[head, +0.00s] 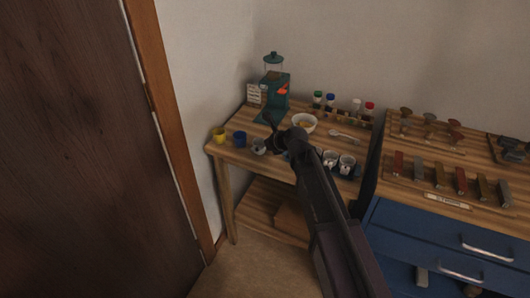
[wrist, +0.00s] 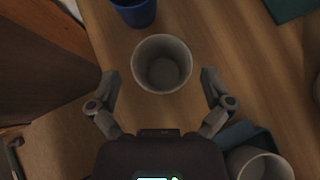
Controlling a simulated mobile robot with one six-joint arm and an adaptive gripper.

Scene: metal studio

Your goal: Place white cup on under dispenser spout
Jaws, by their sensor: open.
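A plain pale cup, greyish white in this light, stands upright on the wooden table in the wrist view (wrist: 162,64); it also shows in the head view (head: 259,147). My gripper (wrist: 160,78) is open and empty, with the cup just ahead of and between its fingertips; a gap shows on both sides. In the head view my gripper (head: 273,138) hangs beside the cup, over the table. The teal dispenser (head: 276,88) with a clear top stands at the table's back left. Its spout is too small to make out clearly.
A blue cup (head: 240,138) and a yellow cup (head: 219,134) stand left of the pale cup. White cups (head: 346,163) sit on a blue tray (wrist: 242,134) to the right. A white bowl (head: 304,123) stands behind my arm. A small sign (head: 254,94) is beside the dispenser.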

